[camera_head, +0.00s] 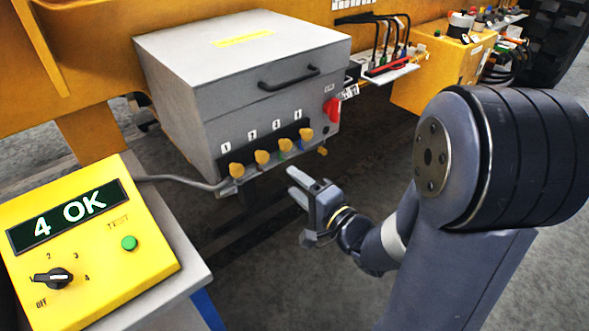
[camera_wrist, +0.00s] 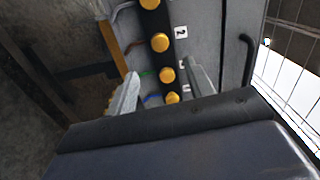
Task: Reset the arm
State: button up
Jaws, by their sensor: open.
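My gripper (camera_head: 302,184) is open and empty in the head view. It is in front of and below the grey box (camera_head: 245,75), apart from it as far as I can see. My arm reaches in from the right. In the wrist view my gripper (camera_wrist: 160,92) shows its two fingers apart, with yellow knobs (camera_wrist: 160,42) on the box front seen beyond and between them. In the head view these yellow knobs (camera_head: 262,157) form a numbered row along the lower front of the box. Whether a finger touches anything is hard to tell in the wrist view.
A yellow tester (camera_head: 150,275) at lower left reads "4 OK", with a black dial and green button. A grey cable (camera_head: 180,181) runs from it to the box. A red switch (camera_head: 331,110) and a black handle (camera_head: 289,77) are on the box. Open floor lies below.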

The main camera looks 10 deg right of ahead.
aim_at(266, 159)
jog(key=x, duration=1.1)
jog(key=shift+p, duration=0.3)
jog(key=shift+s, duration=0.1)
jog(key=shift+s, duration=0.1)
